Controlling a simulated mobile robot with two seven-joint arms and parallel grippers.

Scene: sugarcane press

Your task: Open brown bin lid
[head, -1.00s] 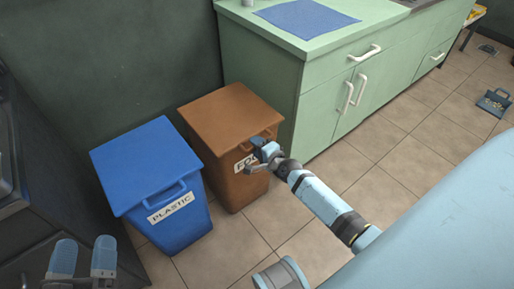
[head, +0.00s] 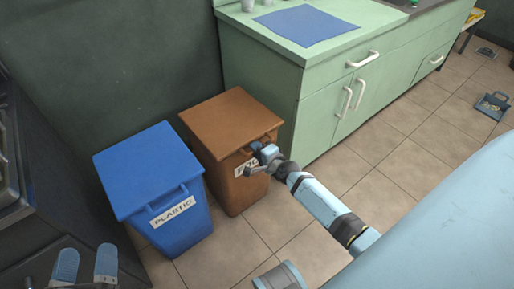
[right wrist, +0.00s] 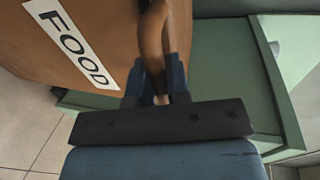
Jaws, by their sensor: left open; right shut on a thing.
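The brown bin (head: 232,179) stands on the floor between the blue bin and the green cabinet, with a FOOD label on its front. Its brown lid (head: 230,119) lies closed on top. My right gripper (head: 260,157) is at the front of the lid, shut on the lid's handle; the right wrist view shows the brown handle (right wrist: 152,45) between the fingers (right wrist: 160,85). My left gripper (head: 85,264) is at the lower left, open and empty, apart from the bins.
A blue bin (head: 150,170) labelled PLASTIC stands left of the brown bin. A green cabinet (head: 270,90) with a counter stands close on the right. A dark appliance (head: 30,200) is at the left.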

